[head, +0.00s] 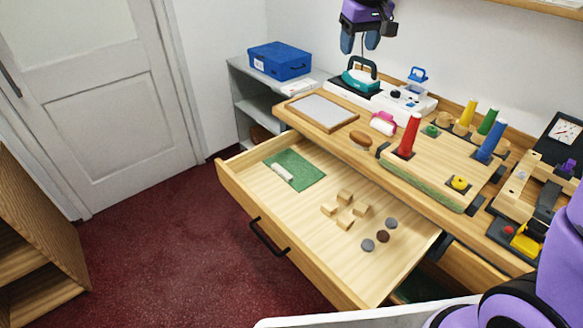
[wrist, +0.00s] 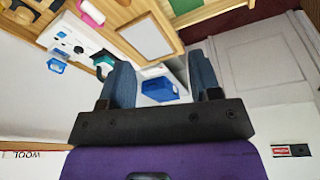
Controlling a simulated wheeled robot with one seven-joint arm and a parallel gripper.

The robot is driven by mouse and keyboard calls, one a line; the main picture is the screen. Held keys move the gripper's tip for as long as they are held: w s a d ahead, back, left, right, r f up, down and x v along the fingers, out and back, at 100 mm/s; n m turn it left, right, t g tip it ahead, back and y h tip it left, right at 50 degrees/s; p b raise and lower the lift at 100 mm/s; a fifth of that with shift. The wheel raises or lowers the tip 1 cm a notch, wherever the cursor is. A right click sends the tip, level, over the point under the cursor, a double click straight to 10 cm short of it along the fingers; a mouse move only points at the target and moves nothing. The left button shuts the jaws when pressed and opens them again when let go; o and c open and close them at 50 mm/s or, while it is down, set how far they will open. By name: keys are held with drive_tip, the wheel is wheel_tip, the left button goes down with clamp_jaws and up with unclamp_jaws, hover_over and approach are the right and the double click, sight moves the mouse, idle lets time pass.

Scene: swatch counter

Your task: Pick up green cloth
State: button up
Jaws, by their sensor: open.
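The green cloth (head: 303,167) lies flat in the back left part of the open drawer (head: 280,208) in the head view. A small whitish roll (head: 281,172) lies on its left edge. My gripper (head: 360,45) is high above the back of the counter, well above and to the right of the cloth. Its two blue fingers are apart with nothing between them. The fingers also show in the wrist view (wrist: 163,88).
Several wooden blocks (head: 344,221) and dark discs (head: 383,237) lie in the drawer. The counter holds a framed board (head: 321,112), a red cone (head: 409,136) and other items. A blue box (head: 280,61) stands on the grey shelf. The red floor is clear.

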drive_tip(key=w+a+f+n, duration=0.1)
drive_tip(key=w+a+f, duration=0.4)
drive_tip(key=w+f, duration=0.3)
drive_tip(key=n+g, duration=0.3)
hover_over(282, 171)
wheel_tip(282, 171, down, 35)
wheel_tip(282, 171, down, 11)
drive_tip(key=shift+w+r, duration=0.1)
drive_tip(key=shift+w, duration=0.05)
drive_tip(key=c, duration=1.1)
